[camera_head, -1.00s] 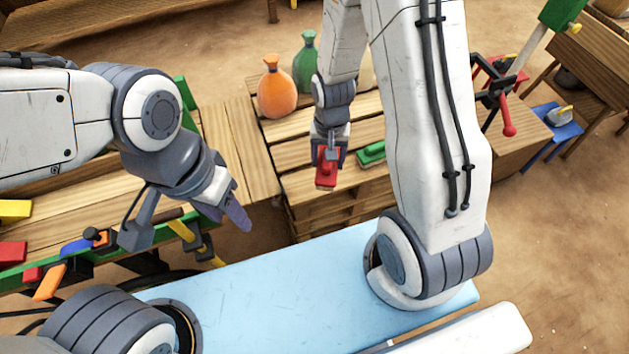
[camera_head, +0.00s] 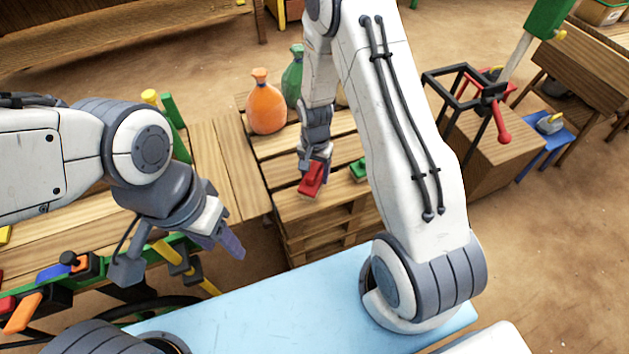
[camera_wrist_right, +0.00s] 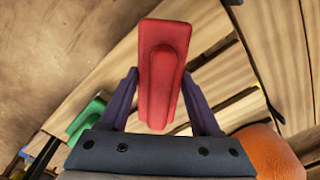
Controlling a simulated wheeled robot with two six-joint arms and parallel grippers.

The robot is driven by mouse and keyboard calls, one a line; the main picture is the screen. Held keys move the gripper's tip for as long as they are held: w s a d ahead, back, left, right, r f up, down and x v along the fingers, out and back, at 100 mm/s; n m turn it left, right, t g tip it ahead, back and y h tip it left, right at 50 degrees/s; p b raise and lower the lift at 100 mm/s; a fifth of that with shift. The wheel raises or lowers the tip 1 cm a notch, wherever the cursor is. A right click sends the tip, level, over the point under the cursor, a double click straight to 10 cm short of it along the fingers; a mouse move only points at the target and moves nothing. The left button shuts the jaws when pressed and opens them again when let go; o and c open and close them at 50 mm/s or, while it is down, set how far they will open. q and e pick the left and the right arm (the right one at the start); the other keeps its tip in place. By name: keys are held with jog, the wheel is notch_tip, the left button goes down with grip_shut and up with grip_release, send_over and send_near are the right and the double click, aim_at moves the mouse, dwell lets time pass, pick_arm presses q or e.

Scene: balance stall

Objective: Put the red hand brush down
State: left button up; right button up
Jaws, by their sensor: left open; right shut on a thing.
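The red hand brush (camera_head: 312,180) is in my right gripper (camera_head: 316,166), at the front part of the slatted wooden pallet stack (camera_head: 290,208). In the right wrist view the brush (camera_wrist_right: 161,75) sits between the two fingers (camera_wrist_right: 160,110), its far end pointing away from the wrist. I cannot tell whether the brush touches the slats. A green brush-like thing (camera_head: 358,170) lies on the pallet just right of it, partly hidden by my right arm. My left gripper (camera_head: 228,240) is open and empty, left of the pallet.
An orange sack (camera_head: 266,108) and a green sack (camera_head: 293,75) stand at the back of the pallet. A wooden table (camera_head: 228,165) adjoins on the left. A crate (camera_head: 505,140) with a black frame and a red-handled thing (camera_head: 501,122) stands to the right.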

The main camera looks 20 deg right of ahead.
aim_at(315, 181)
jog(key=shift+f, duration=1.9)
jog(key=shift+f+b, duration=0.2)
jog(key=shift+b, duration=0.1)
jog(key=o, duration=1.4)
jog(key=shift+o, duration=0.2)
jog(key=shift+r, duration=0.1)
